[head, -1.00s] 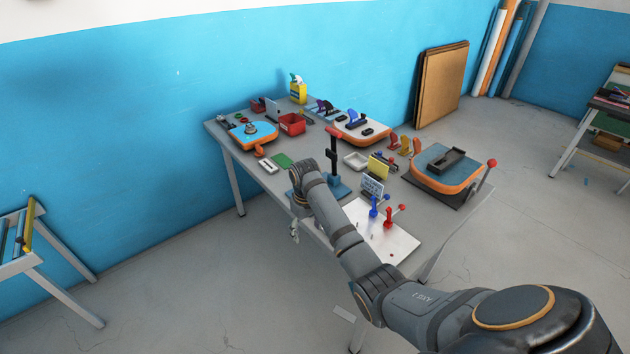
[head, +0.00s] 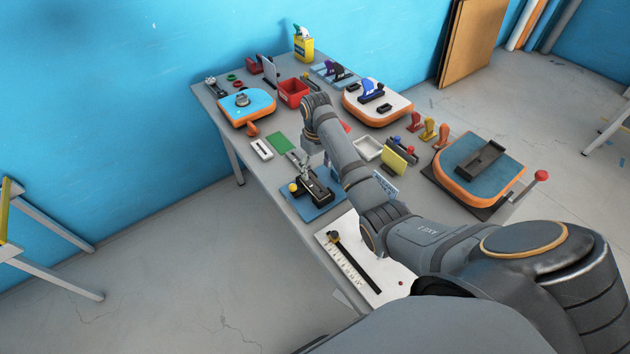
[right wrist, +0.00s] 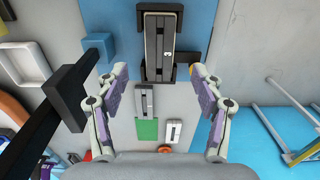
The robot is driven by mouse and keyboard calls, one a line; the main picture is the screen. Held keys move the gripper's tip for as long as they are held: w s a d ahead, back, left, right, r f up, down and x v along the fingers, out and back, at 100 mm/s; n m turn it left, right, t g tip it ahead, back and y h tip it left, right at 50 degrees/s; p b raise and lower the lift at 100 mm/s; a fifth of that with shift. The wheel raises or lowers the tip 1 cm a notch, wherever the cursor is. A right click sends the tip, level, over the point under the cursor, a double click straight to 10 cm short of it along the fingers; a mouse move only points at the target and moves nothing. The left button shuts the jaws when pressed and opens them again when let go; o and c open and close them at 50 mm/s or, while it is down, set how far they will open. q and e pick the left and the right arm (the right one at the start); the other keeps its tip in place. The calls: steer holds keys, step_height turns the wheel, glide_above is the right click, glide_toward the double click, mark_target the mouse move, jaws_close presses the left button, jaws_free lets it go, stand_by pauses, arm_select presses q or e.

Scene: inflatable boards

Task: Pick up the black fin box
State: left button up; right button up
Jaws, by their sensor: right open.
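The black fin box (head: 316,186) lies on a blue plate near the table's front left edge. In the right wrist view the black fin box (right wrist: 161,48) is long, with a grey slotted top, and sits upright in the picture at the top middle. My right gripper (right wrist: 158,72) is open and empty, its fingers pointing toward the box, one to each side of its near end in the picture. In the head view the right gripper (head: 308,152) is above the table near the box, partly hidden by its own wrist. My left gripper is not in view.
A black T-shaped post (right wrist: 68,96) stands left of the fingers in the right wrist view. A yellow knob (head: 293,187) is beside the box. A grey fin box (right wrist: 145,101), white fin box (head: 261,149) and green card (head: 283,142) lie close by. A white panel (head: 335,228) lies nearer.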

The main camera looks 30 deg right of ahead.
mark_target(316, 186)
step_height(316, 186, down, 2)
steer(key=shift+f, duration=0.2)
steer(key=shift+w+d+f+p, duration=0.15)
steer(key=shift+f+p, duration=0.15)
steer(key=shift+f, duration=0.15)
steer(key=shift+w+d+f+p, duration=0.1)
steer(key=shift+f+p, duration=0.2)
steer(key=shift+f, duration=0.15)
steer(key=f, duration=0.2)
steer(key=shift+s+a+f+p, duration=0.2)
steer(key=shift+a+f+p, duration=0.1)
steer(key=shift+f+p, duration=0.1)
steer(key=shift+f, duration=0.4)
steer(key=shift+w+d+f, duration=0.1)
steer(key=shift+f, duration=0.15)
steer(key=c, duration=1.4)
steer(key=shift+w+r, duration=0.1)
steer(key=shift+r, duration=1.3)
arm_select(q)
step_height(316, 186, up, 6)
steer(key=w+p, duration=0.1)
steer(key=p, duration=0.2)
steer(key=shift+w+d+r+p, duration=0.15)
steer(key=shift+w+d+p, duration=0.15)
steer(key=shift+p, duration=0.1)
arm_select(e)
steer(key=s+a+r, duration=0.3)
steer(key=s+r, duration=0.7)
steer(key=s, duration=0.4)
steer(key=shift+a, duration=0.2)
